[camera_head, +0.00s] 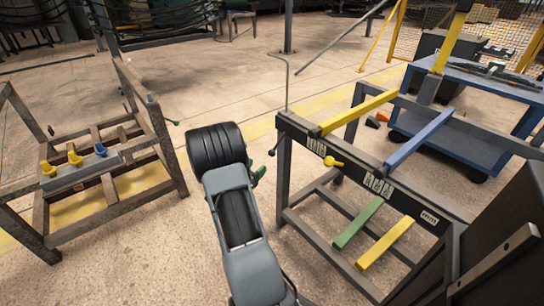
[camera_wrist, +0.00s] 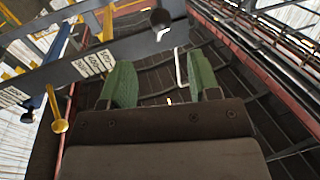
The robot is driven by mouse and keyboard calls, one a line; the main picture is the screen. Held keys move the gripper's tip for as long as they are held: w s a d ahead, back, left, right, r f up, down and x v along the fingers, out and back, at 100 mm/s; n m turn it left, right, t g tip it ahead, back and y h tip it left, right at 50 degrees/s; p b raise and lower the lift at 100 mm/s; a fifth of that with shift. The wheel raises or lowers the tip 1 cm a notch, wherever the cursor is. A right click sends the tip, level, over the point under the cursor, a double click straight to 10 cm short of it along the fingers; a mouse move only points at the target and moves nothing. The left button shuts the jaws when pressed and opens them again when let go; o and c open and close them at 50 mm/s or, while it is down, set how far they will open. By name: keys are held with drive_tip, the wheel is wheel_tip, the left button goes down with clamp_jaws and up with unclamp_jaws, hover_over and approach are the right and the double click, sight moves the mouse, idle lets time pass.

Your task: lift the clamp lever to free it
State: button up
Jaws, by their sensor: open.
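The clamp lever seems to be the dark-knobbed lever (camera_head: 272,152) at the near left end of the right rack's top beam. Its round dark knob (camera_wrist: 160,17) shows near the top centre in the wrist view, with a pale stem. My gripper (camera_wrist: 162,85) has green fingers spread apart with nothing between them. The knob is beyond the fingertips and apart from them. In the head view my gripper (camera_head: 259,173) is mostly hidden behind my arm, just left of the rack's end post and close to the lever.
The right rack (camera_head: 300,128) carries yellow, blue and green bars. A yellow knobbed peg (camera_head: 333,162) sticks out from its beam and shows at left in the wrist view (camera_wrist: 60,125). A bent grey rod (camera_head: 286,75) rises behind.

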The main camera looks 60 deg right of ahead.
sight(270, 154)
drive_tip(key=d+b, duration=0.1)
drive_tip(key=d, duration=0.4)
drive_tip(key=d+b, duration=0.1)
drive_tip(key=d, duration=0.5)
drive_tip(key=shift+s, duration=0.2)
clamp_jaws()
